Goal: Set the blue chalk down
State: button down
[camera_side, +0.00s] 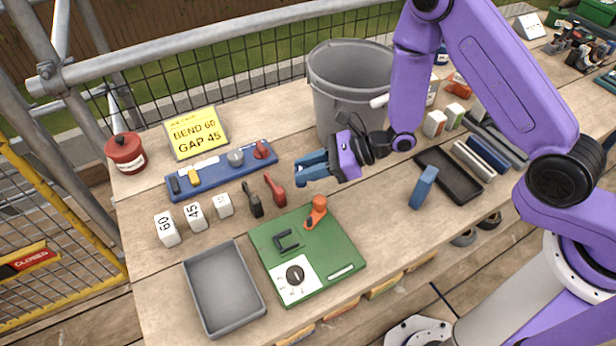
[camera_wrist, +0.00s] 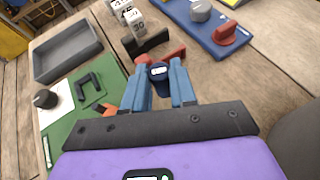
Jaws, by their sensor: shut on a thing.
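My gripper (camera_wrist: 160,84) is shut on a dark navy-blue piece with a small white label, taken to be the blue chalk (camera_wrist: 158,75). It sits between the two blue fingers in the wrist view. In the side view my gripper (camera_side: 308,168) is above the bench, between the blue tool rack and the grey bucket; its fingers mostly hide the chalk there. Whether the chalk touches the bench cannot be told.
A grey bucket (camera_side: 345,90) stands behind my gripper. The blue rack (camera_side: 215,178), red-handled tool (camera_side: 276,190) and green board (camera_side: 335,258) lie nearby. A black tray (camera_side: 458,185) and upright blue block (camera_side: 423,188) are to the right. Bare planks lie between board and block.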

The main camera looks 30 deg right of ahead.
jog(key=shift+f, duration=1.6)
jog(key=c, duration=0.9)
grip_release()
jog(key=shift+f, duration=0.1)
